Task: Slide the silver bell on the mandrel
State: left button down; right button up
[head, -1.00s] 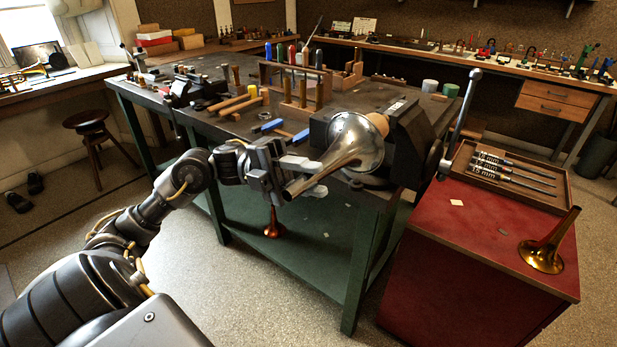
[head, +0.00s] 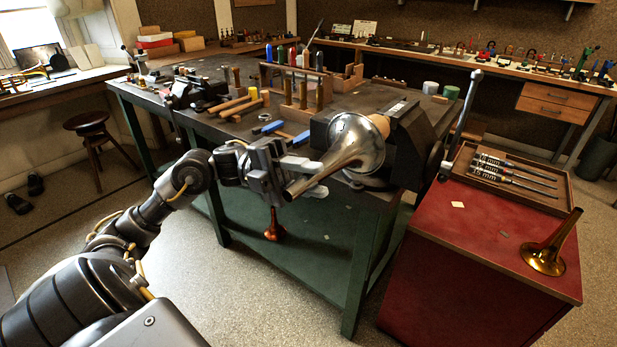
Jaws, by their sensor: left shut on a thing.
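The silver bell (head: 357,146) is held at about bench height, its wide flared mouth facing the vise and its narrow tail pointing toward me and down to the left. My left gripper (head: 305,180) is shut on the bell's narrow tail. The mandrel is not clearly visible; a tan rounded piece (head: 379,124) shows just behind the bell's rim, in front of the dark vise (head: 412,135) at the bench corner. The bell hides what lies between them, so I cannot tell whether they touch. My right gripper is out of view.
The dark-topped bench (head: 215,118) carries mallets and a wooden tool rack (head: 300,92). A red cabinet (head: 470,240) at the right holds a wooden tray (head: 510,180) of rods and a brass bell (head: 545,255). A copper-coloured bell (head: 274,228) stands on the bench's lower shelf.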

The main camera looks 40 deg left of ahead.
aim_at(333, 161)
pick_arm(q)
jog(key=shift+w, duration=0.1)
jog(key=shift+w+a+f+b, duration=0.1)
jog(key=shift+w+a+b, duration=0.1)
jog(key=shift+w, duration=0.4)
jog(key=shift+w+a+f+b, duration=0.1)
jog(key=shift+w+b, duration=0.05)
jog(key=shift+w, duration=0.45)
jog(key=shift+w+a+f+b, duration=0.1)
jog(key=shift+w+b, duration=0.1)
jog(key=shift+w, duration=0.4)
jog(key=shift+w+d+r, duration=0.2)
jog(key=shift+w+d, duration=0.4)
jog(key=shift+w, duration=0.05)
jog(key=shift+w+a, duration=0.3)
jog(key=shift+w, duration=0.1)
jog(key=shift+w+d+r, duration=0.1)
jog(key=shift+w, duration=0.25)
jog(key=shift+w+b, duration=0.5)
jog(key=shift+w, duration=1.15)
jog(key=c, duration=1)
grip_release()
jog(key=shift+c, duration=0.2)
